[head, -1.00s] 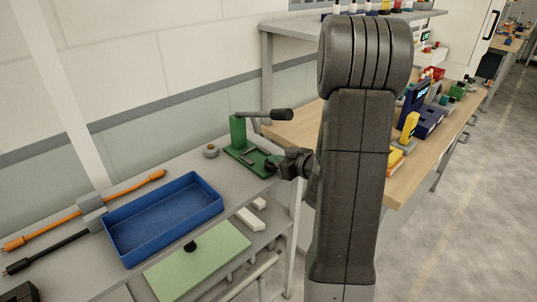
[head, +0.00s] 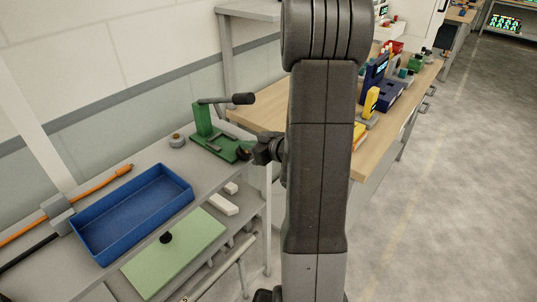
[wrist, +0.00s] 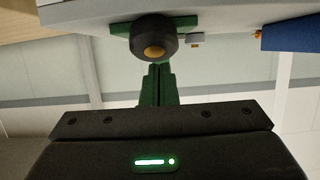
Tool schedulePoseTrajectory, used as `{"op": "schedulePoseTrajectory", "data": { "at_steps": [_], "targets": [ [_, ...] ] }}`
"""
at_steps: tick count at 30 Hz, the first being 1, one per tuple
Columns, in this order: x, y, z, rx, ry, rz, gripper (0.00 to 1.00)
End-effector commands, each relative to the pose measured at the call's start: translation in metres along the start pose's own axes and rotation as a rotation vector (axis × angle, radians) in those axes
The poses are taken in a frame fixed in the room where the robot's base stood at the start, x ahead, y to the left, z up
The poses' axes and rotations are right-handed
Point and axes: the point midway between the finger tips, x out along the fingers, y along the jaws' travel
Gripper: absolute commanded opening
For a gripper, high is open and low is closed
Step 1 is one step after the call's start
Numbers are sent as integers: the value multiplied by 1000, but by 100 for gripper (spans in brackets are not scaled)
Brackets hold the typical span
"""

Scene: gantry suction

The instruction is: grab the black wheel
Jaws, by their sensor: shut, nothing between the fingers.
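The black wheel (head: 243,153) sits at the near right end of a green bench fixture (head: 201,121). In the wrist view, the black wheel (wrist: 153,38) is round with a brass-coloured centre, near the top middle, by the table edge. My gripper (head: 258,152) is shut and empty, just to the right of the wheel in the head view. It points at the wheel, and I cannot tell whether they touch.
The fixture's black-gripped lever (head: 240,99) stands above the wheel. A wooden bench (head: 262,119) is behind. Open floor (head: 440,200) is at the right.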

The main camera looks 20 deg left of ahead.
Motion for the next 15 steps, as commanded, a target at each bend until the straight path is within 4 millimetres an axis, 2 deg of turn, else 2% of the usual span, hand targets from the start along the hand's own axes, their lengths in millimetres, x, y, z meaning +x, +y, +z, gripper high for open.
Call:
{"op": "schedulePoseTrajectory", "data": {
  "at_steps": [2,15],
  "targets": [
    [3,-2,1,2,-6,0,0],
    [-65,0,25,3,-2,6,0]
  ]
}}
